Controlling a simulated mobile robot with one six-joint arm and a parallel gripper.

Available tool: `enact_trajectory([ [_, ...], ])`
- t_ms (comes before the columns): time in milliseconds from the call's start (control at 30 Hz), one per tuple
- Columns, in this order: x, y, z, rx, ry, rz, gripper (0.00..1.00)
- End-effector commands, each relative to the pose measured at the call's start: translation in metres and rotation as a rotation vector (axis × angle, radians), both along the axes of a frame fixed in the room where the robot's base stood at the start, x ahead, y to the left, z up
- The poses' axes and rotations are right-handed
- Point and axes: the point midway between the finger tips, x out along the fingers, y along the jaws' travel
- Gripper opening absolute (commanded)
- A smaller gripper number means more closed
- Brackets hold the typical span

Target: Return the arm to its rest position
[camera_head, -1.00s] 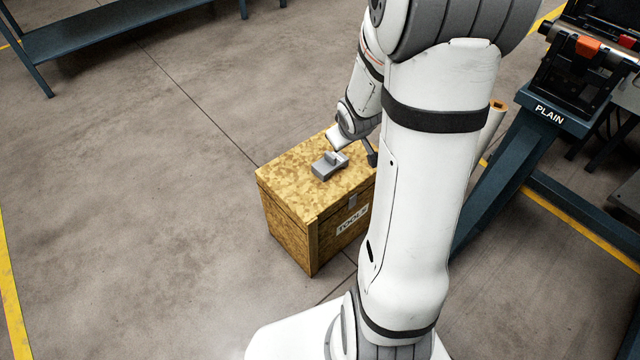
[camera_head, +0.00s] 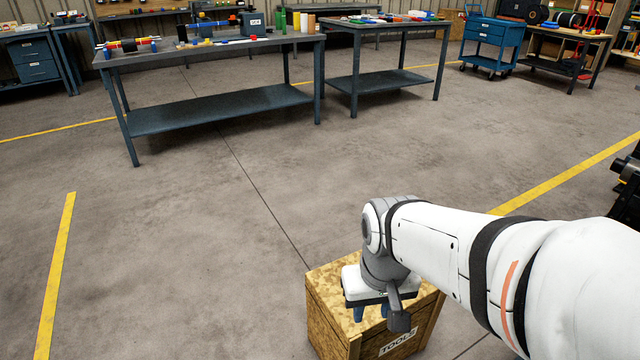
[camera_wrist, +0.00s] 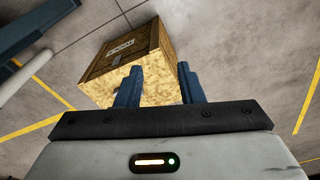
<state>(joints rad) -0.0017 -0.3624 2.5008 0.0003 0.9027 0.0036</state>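My arm (camera_head: 430,235) reaches in from the right in the head view, its wrist over the wooden tool box (camera_head: 325,325). My gripper (camera_head: 371,314) hangs from the wrist, pointing down, with its two blue fingers in front of the box top. In the wrist view my gripper (camera_wrist: 160,70) has its fingers apart, with nothing between them. The box (camera_wrist: 108,62) lies beyond the fingertips there, with its label upside down. The wrist covers part of the box top in the head view.
Two workbenches, one on the left (camera_head: 215,108) and one farther right (camera_head: 385,78), stand at the back with small parts on top. A blue cart (camera_head: 492,42) is at the back right. Dark equipment (camera_head: 628,175) shows at the right edge. The floor left of the box is clear.

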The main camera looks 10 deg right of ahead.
Motion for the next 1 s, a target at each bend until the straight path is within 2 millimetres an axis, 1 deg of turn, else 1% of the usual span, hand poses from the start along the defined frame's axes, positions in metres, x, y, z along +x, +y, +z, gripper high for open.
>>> enact_trajectory([
  [33, 0.0, 0.0, 0.013, 0.0, -0.004, 0.0, 0.34],
  [67, 0.0, 0.0, 0.021, 0.0, -0.006, 0.0, 0.34],
  [167, 0.001, -0.001, 0.053, -0.001, -0.017, -0.001, 0.34],
  [200, 0.001, -0.001, 0.068, -0.001, -0.023, -0.001, 0.34],
  [267, 0.001, -0.001, 0.09, -0.002, -0.033, -0.001, 0.34],
  [300, 0.001, -0.001, 0.105, -0.002, -0.039, -0.001, 0.34],
  [700, 0.001, -0.002, 0.24, -0.004, -0.097, -0.001, 0.34],
  [833, -0.001, -0.002, 0.272, -0.003, -0.111, 0.002, 0.34],
  [900, -0.002, -0.002, 0.283, -0.004, -0.115, 0.004, 0.34],
  [1000, -0.003, -0.001, 0.292, -0.004, -0.12, 0.005, 0.34],
])
